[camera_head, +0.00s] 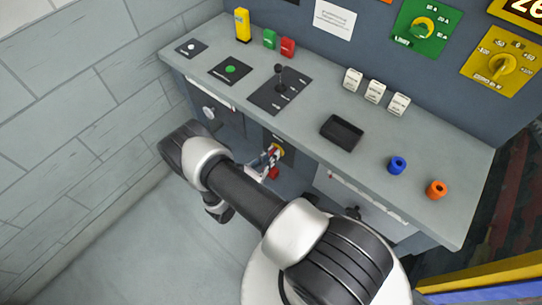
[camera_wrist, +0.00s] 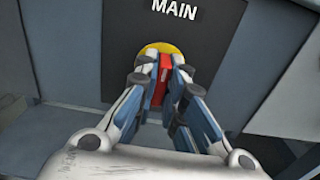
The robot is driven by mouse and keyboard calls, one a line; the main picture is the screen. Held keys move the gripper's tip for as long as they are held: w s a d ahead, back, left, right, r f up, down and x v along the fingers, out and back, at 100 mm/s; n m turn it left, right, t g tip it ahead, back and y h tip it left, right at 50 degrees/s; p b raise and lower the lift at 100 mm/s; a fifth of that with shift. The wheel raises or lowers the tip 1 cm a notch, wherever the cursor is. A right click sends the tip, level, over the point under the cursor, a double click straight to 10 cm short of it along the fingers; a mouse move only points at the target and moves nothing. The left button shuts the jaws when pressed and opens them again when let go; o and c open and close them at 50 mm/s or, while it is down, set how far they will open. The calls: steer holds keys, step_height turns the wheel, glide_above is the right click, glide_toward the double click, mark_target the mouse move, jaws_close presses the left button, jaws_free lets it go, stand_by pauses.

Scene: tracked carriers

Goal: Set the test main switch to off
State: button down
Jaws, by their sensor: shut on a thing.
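The main switch is a red handle on a yellow round plate, under the white word MAIN on a dark panel. In the wrist view the red handle (camera_wrist: 161,82) points down from the yellow plate (camera_wrist: 160,48). My gripper (camera_wrist: 162,70) is shut on the red handle, one finger on each side. In the head view the yellow plate (camera_head: 278,149) shows on the console's front, with my gripper (camera_head: 272,160) at it. The fingers hide part of the handle, and any position marks around it cannot be read.
A grey block wall (camera_head: 75,90) stands at the left. The floor between wall and console is clear.

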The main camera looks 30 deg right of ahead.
stand_by(0.4)
steer(key=c, duration=1.7)
jaws_free()
steer(key=v, duration=1.2)
steer(key=shift+r, duration=0.15)
